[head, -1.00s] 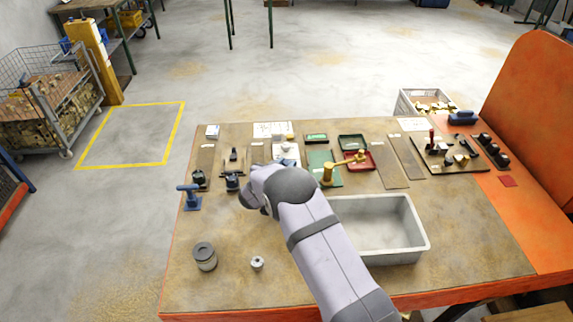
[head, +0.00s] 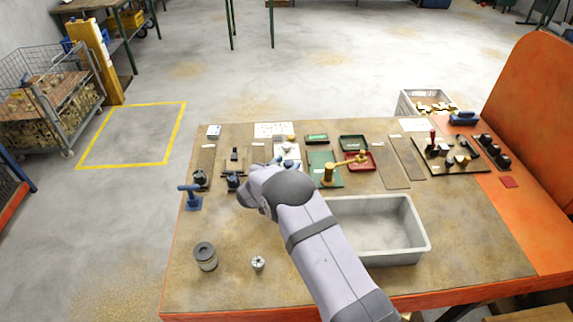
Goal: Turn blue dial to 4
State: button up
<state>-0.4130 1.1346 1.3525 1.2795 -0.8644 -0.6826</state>
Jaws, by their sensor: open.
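A small white panel (head: 288,150) stands at the back middle of the bench, with an orange knob (head: 291,138) at its top. A small bluish part (head: 291,163) shows at its lower edge, partly covered by my arm. It may be the blue dial, but its pointer and numbers are too small to read. My wrist is over the bench just in front of the panel and to its left. My gripper's fingers are hidden behind the wrist, so contact with the dial cannot be seen.
Dark knobs (head: 200,178) and a blue T-handle (head: 191,194) stand left of my wrist. A grey bin (head: 385,232) lies in front. A lidded can (head: 205,256) stands front left.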

jog(key=shift+s+a, duration=0.1)
jog(key=shift+b+v, duration=1.1)
jog(key=shift+v, duration=2.45)
jog(key=shift+r, duration=0.1)
